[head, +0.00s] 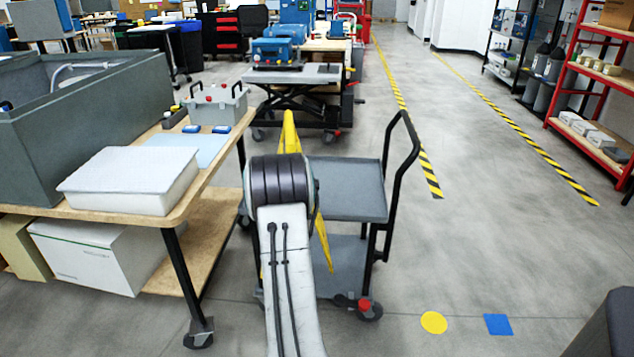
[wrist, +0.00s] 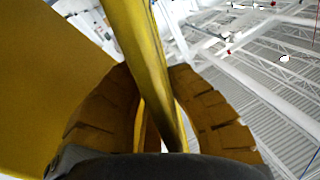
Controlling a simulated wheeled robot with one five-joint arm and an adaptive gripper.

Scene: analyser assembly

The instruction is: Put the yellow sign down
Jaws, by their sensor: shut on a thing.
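The yellow sign (head: 290,132) stands out above and to the right of my arm in the head view, with my arm hiding its middle. In the wrist view the yellow sign (wrist: 147,45) runs between the two ridged fingers of my gripper (wrist: 157,85), which is shut on it. A broad yellow panel fills the left of that view. In the head view my gripper is hidden behind my arm. The sign overlaps the grey cart in the picture; I cannot tell whether it touches the cart or the floor.
A grey cart (head: 352,203) with a black handle stands just beyond my arm. A wooden table (head: 218,160) with a white box (head: 130,182) is at left. A yellow circle (head: 433,322) and blue square (head: 497,324) mark clear floor at right. Red shelves (head: 580,75) stand far right.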

